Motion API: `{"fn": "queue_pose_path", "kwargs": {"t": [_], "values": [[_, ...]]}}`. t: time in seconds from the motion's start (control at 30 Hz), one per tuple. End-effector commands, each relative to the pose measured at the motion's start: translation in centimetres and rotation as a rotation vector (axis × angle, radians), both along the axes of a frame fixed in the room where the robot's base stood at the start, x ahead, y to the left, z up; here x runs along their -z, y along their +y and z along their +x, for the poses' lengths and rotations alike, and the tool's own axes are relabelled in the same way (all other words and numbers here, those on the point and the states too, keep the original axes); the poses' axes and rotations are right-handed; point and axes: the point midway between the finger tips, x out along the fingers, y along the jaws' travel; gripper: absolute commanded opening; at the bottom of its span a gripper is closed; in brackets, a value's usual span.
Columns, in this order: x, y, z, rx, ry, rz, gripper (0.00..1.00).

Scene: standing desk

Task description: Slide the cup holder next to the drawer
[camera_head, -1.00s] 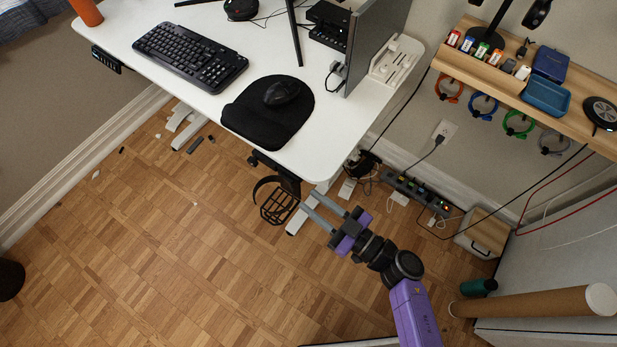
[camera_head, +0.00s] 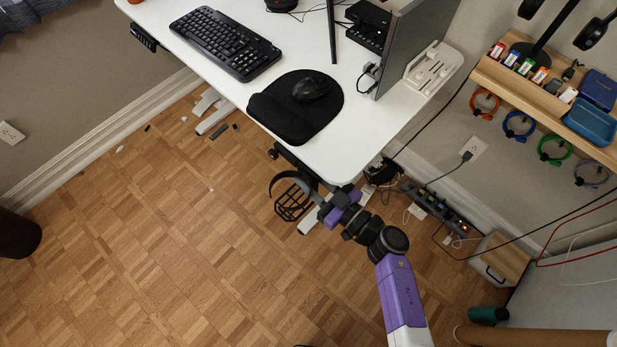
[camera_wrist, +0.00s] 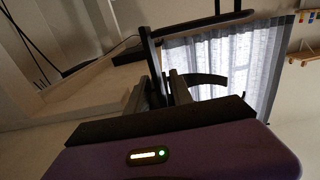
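The cup holder (camera_head: 290,198) is a black wire basket with an open ring, hanging under the desk's near edge. In the wrist view a dark curved band (camera_wrist: 210,79), probably its ring, lies just beyond the fingers. My gripper (camera_head: 326,205) is at the right side of the cup holder, by the desk's front corner. Its fingers (camera_wrist: 168,88) show close together in the wrist view; whether they grip part of the holder is unclear. A small floor cabinet (camera_head: 500,258) with a wooden top and dark handle stands at the right; no drawer under the desk is visible.
The white desk (camera_head: 370,125) overhangs the holder and carries a keyboard (camera_head: 225,43), mouse pad (camera_head: 297,107) and monitor. A power strip (camera_head: 435,208) with cables lies behind my gripper. The parquet floor (camera_head: 200,260) at left is mostly clear.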

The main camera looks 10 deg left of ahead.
Motion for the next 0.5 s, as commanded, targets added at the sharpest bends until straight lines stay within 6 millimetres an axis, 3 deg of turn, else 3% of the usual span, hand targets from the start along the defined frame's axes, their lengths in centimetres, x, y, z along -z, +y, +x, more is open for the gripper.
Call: {"fn": "queue_pose_path", "kwargs": {"t": [0.2, 0.37, 0.5], "values": [[0.01, 0.06, 0.01, 0.0, 0.0, 0.0, 0.27], [0.01, 0.04, -0.01, 0.0, 0.0, 0.0, 0.0], [0.02, 0.03, -0.01, 0.0, 0.0, 0.0, 0.0]]}}
